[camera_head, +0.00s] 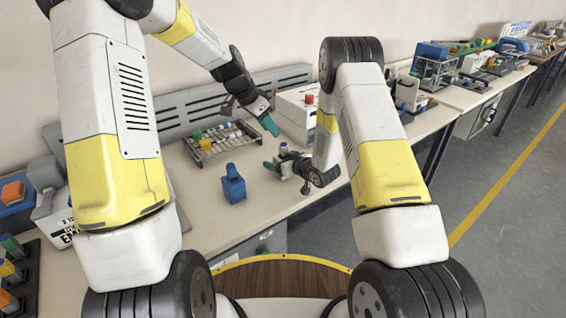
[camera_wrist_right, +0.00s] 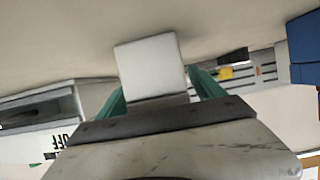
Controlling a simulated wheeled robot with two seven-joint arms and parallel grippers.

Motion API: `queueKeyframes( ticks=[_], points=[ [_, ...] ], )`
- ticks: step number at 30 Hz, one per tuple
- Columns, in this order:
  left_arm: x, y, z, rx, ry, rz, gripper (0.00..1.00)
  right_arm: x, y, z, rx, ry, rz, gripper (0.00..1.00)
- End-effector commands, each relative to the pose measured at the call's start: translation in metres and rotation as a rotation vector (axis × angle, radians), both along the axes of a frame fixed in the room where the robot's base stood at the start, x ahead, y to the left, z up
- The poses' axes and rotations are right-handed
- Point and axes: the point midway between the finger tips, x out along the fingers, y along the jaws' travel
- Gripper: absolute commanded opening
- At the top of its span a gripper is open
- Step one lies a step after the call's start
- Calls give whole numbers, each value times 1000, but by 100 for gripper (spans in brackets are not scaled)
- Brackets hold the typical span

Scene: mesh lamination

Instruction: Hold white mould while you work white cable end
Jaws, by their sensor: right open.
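In the right wrist view, a plain pale block (camera_wrist_right: 150,65) shows between the green fingers of my right gripper (camera_wrist_right: 162,90). I cannot tell whether it is the white mould or the white cable end, nor whether the fingers touch it. In the head view, my right gripper (camera_head: 276,158) is open, low over the bench to the right of a blue block-shaped thing. My left gripper (camera_head: 269,125) is higher, by the white machine box, with a green finger showing; its opening is unclear. Nothing is clearly seen in it. No cable can be made out.
A white box with a red button (camera_head: 298,117) stands behind the grippers. A tray of small parts (camera_head: 216,140) lies to the left, and a blue thing (camera_head: 233,186) stands on the bench (camera_head: 205,205). The bench front is mostly clear.

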Motion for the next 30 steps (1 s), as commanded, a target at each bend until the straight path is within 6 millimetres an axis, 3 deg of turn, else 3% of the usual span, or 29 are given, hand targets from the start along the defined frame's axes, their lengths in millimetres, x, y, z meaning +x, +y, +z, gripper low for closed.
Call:
queueKeyframes(
  ticks=[7,18,19,27,30],
  points=[
    [0,0,0,0,0,0,36,0,0,0,0,1,0,76],
    [0,0,0,0,0,0,36,0,0,0,0,1,0,4],
    [0,0,0,0,0,0,36,0,0,0,0,1,0,51],
    [0,0,0,0,0,0,36,0,0,0,0,1,0,0],
    [0,0,0,0,0,0,36,0,0,0,0,1,0,0]
  ],
)
